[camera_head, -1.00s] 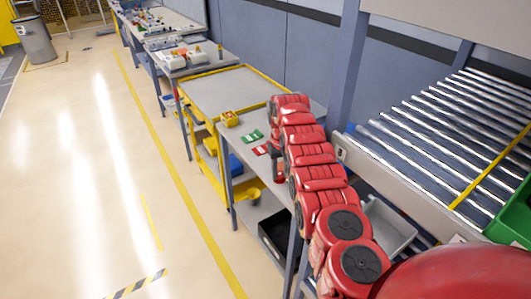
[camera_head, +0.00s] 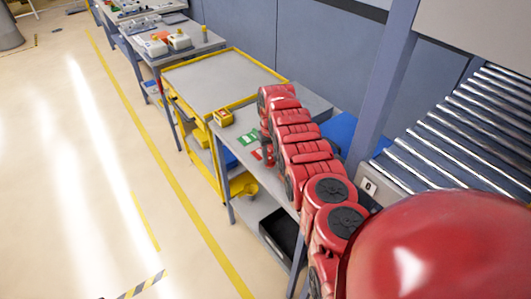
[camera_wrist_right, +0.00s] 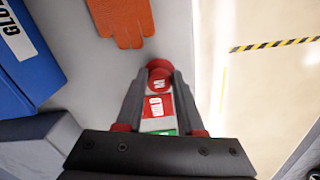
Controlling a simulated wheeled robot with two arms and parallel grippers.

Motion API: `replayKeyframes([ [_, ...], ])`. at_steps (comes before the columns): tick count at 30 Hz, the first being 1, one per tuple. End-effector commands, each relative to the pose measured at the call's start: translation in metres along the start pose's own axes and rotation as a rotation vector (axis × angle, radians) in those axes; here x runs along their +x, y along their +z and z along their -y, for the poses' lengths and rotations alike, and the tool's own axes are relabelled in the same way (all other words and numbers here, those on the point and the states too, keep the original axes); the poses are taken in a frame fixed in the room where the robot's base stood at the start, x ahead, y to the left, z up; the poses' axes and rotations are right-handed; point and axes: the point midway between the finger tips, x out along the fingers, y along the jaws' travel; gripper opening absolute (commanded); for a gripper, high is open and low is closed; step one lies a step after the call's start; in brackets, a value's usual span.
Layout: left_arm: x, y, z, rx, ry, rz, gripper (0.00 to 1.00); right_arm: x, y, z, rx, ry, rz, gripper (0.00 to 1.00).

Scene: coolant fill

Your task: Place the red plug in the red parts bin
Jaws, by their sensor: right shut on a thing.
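The red plug (camera_wrist_right: 158,74) is round and red with a white mark. In the right wrist view it sits between the tips of my right gripper (camera_wrist_right: 158,88), which is shut on it. In the head view my red right arm reaches over the grey bench, and its gripper (camera_head: 267,150) is small there, close to a red card (camera_head: 257,153) and a green card (camera_head: 248,138). Both cards show behind the plug between my fingers in the wrist view. I cannot pick out a red parts bin. My left gripper is not in view.
A roller conveyor (camera_head: 465,125) is at right.

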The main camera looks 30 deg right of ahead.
Motion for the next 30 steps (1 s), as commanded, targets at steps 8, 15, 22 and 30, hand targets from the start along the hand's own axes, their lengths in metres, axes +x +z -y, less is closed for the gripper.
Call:
replayKeyframes([
  [8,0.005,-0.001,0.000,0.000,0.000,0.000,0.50,0.017,0.005,-0.003,0.000,0.000,0.000,0.00],
  [15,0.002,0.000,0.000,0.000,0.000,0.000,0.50,0.020,0.005,-0.003,0.000,0.000,0.000,0.42],
  [22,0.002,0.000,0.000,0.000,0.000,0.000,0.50,0.019,0.005,-0.003,0.000,0.000,0.000,0.67],
  [30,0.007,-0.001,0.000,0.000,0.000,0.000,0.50,0.014,0.005,-0.003,0.000,0.000,-0.001,0.67],
])
